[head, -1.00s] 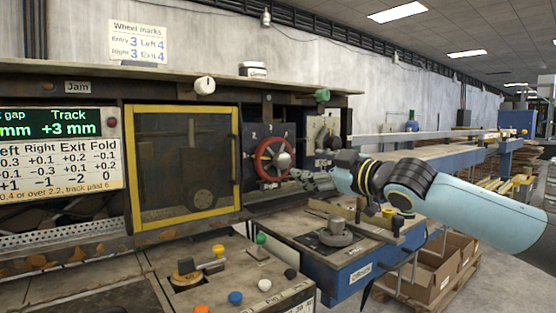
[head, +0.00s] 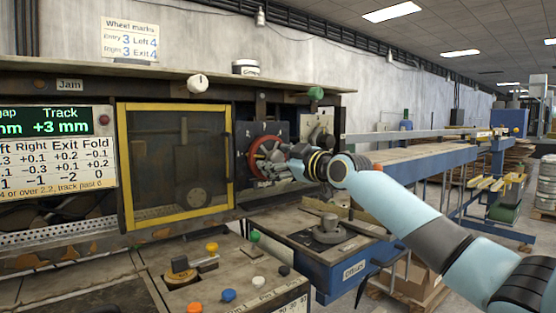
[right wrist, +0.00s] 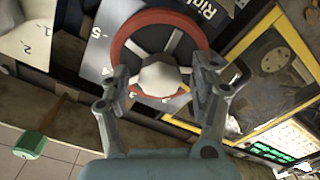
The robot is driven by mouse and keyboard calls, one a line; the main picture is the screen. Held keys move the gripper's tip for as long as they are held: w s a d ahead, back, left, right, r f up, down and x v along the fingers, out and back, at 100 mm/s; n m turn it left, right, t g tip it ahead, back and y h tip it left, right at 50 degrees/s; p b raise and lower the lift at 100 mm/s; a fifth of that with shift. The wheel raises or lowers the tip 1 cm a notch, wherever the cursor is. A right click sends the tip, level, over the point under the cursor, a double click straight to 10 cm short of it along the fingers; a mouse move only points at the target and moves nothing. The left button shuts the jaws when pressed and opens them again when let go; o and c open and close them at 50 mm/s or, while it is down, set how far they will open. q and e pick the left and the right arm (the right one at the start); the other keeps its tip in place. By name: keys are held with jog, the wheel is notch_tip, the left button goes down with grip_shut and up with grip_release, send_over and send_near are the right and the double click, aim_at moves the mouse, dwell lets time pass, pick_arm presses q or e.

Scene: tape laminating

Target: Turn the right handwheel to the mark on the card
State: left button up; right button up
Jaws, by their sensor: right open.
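The right handwheel has a red rim (head: 254,152) and sits on a dark numbered plate; my right gripper and wrist partly cover it in the head view. In the right wrist view the red rim (right wrist: 120,48), its spokes and a pale hub (right wrist: 164,75) show clearly. My right gripper (right wrist: 166,88) is open, with one finger on each side of the hub, in front of the wheel; I cannot tell whether they touch it. The wheel marks card (head: 131,41) on the wall reads Entry 3, Left 4, Right 3, Exit 4. My left gripper is not in view.
A yellow-framed window (head: 176,165) stands left of the wheel. A white plate (head: 318,132) is right of it. Below are a button panel (head: 225,280) with coloured knobs and a blue-sided bench (head: 352,270). A green knob (right wrist: 30,144) shows in the right wrist view.

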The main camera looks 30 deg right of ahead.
jog(key=c, duration=1.2)
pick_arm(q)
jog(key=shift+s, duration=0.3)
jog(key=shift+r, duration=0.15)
pick_arm(e)
jog(key=shift+m, duration=0.3)
jog(key=m+p, duration=0.1)
jog(key=m, duration=0.3)
jog(key=shift+p, duration=0.4)
jog(key=m+p, duration=0.1)
jog(key=m, duration=0.2)
jog(key=shift+m, duration=0.3)
jog(key=m+p, duration=0.2)
jog(key=m, duration=0.2)
pick_arm(q)
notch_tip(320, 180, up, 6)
jog(key=p, duration=0.1)
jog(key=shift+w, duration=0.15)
pick_arm(e)
jog(key=shift+m, duration=1.7)
pick_arm(q)
jog(key=shift+p, duration=0.3)
